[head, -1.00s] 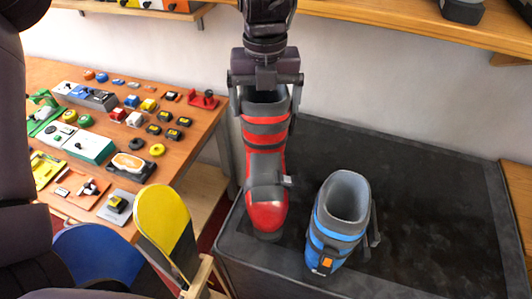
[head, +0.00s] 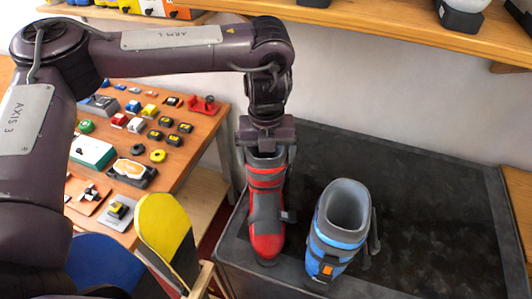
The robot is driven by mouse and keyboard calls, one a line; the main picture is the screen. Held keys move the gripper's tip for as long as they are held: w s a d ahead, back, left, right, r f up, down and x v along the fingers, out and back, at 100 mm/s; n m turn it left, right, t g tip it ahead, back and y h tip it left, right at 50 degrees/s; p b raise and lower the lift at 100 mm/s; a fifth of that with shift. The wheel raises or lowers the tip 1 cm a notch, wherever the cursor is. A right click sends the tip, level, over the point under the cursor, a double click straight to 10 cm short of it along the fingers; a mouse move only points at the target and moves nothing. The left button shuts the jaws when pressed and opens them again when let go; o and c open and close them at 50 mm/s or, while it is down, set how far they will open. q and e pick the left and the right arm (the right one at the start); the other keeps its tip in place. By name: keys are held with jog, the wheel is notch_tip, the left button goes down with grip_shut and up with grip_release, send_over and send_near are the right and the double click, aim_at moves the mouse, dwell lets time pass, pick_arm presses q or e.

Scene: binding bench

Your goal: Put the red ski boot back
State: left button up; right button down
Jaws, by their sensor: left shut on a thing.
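The red ski boot (head: 266,229), with grey straps and buckles, is upright at the left edge of the black-topped bench (head: 430,220). My left gripper (head: 266,155), its arm coming in from the left, is shut on the boot's cuff from above. The sole is at the bench top or just over it; I cannot tell whether it touches. A blue ski boot (head: 337,235) with a grey liner and an orange buckle stands upright on the bench just right of the red one, with a narrow gap. My right gripper is out of view.
A wooden table (head: 205,130) with many small coloured parts is at the left. A yellow-and-black board (head: 167,233) and a blue rounded piece (head: 100,262) stand at the lower left. A wooden shelf (head: 400,33) runs along the wall above. The bench's back and right are clear.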

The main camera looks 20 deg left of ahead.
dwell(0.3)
pick_arm(q)
jog(key=o, duration=1.1)
jog(key=shift+s, duration=0.1)
jog(key=shift+r, duration=0.1)
notch_tip(320, 180, up, 12)
jog(key=b, duration=0.1)
